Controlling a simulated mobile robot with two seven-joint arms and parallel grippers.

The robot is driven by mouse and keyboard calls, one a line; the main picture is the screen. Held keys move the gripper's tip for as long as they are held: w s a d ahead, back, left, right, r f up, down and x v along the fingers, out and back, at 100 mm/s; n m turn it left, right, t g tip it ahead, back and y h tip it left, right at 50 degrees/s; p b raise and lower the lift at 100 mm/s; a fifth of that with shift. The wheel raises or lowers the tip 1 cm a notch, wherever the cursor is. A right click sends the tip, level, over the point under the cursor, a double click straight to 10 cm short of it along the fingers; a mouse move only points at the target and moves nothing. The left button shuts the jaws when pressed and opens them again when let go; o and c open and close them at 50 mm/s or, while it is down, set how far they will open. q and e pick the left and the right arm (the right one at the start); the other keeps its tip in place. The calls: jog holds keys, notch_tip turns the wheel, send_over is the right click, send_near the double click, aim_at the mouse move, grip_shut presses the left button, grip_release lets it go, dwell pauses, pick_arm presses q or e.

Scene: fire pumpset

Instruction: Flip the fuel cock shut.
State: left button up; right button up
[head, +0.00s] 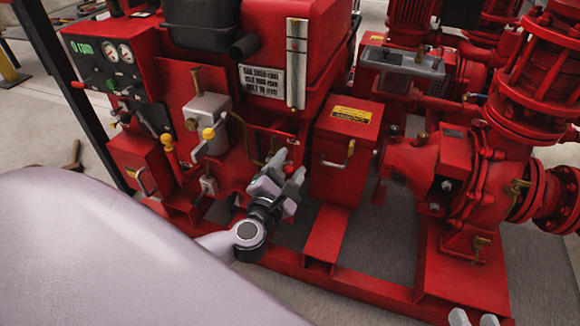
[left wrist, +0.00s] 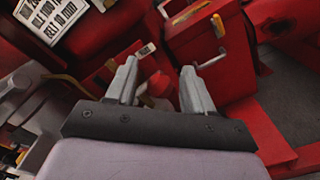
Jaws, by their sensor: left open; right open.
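A round red knob (head: 288,169), likely the handle of the fuel cock, shows between the fingertips of my left gripper (head: 286,173) in the head view. In the left wrist view the red knob (left wrist: 160,84) lies between the two spread fingers of the left gripper (left wrist: 159,66), nearer the right finger. The gripper is open; I cannot tell whether a finger touches the knob. The cock's body is mostly hidden behind the fingers. My right gripper (head: 473,319) shows only as two fingertips, apart, at the bottom edge of the head view.
A red box with a yellow label (head: 344,140) stands just right of the left gripper. Yellow-knobbed levers (head: 208,133) and a gauge panel (head: 105,65) are to the left. The red pump (head: 425,175) stands right. The red base frame (head: 335,280) runs below.

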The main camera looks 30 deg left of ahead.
pick_arm(q)
jog(key=shift+w+a, duration=0.15)
jog(key=shift+w, duration=0.4)
pick_arm(e)
jog(key=shift+d, duration=0.1)
pick_arm(q)
grip_shut()
jog(key=shift+s+m+p, duration=0.1)
jog(key=shift+m+p, duration=0.3)
jog(key=shift+p, duration=0.3)
jog(key=shift+f+m+p, duration=0.4)
jog(key=shift+m+p, duration=0.2)
jog(key=shift+p, duration=0.1)
jog(key=shift+f+m, duration=0.3)
jog(key=shift+f, duration=0.1)
pick_arm(e)
jog(key=shift+w+a+m+g+y, duration=0.2)
jog(key=shift+a+m+g+y, duration=0.3)
jog(key=shift+a, duration=0.55)
